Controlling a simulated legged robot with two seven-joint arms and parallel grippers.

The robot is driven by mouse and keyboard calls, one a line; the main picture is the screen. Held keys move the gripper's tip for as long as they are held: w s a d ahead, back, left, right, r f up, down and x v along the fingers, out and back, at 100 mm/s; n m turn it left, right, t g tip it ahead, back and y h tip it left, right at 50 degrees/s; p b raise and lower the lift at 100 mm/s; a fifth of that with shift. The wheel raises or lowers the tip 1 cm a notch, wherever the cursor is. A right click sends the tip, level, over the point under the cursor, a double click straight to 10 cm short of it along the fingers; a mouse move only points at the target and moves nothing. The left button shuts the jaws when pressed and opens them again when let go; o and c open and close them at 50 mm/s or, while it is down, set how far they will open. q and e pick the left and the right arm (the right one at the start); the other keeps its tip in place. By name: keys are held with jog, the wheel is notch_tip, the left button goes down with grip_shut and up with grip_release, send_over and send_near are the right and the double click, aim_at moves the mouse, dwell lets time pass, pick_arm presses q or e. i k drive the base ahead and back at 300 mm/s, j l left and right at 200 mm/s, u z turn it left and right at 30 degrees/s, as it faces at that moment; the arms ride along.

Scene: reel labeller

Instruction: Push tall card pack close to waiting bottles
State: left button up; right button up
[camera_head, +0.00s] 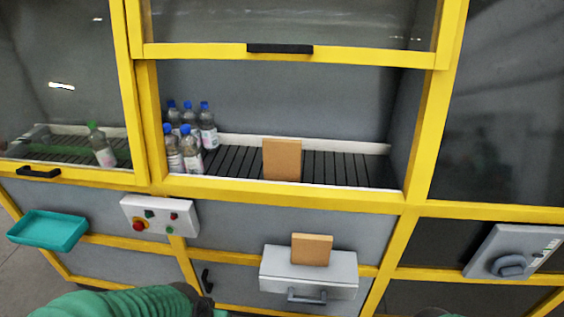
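A tall brown card pack (282,159) stands upright on the dark slatted conveyor (232,162) inside the yellow-framed opening, right of its middle. Several clear bottles with blue caps (190,140) stand in a cluster at the left end of the same conveyor. A wide gap of bare slats lies between the pack and the bottles. A second, smaller brown pack (312,249) sits on a light grey drawer box below the opening. My green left arm shows at the bottom left, but its gripper fingers cannot be made out. My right gripper is not visible.
The raised yellow-framed door with a black handle (280,48) is above the opening. A yellow sill (290,194) runs along its front. A button panel (160,217), teal tray (48,231) and grey drawer box (308,274) stick out below. A green-capped bottle (102,146) stands behind the left glass.

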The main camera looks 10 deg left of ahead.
aim_at(282, 157)
jog(key=i+l+u, duration=0.55)
jog(key=i+l, duration=0.2)
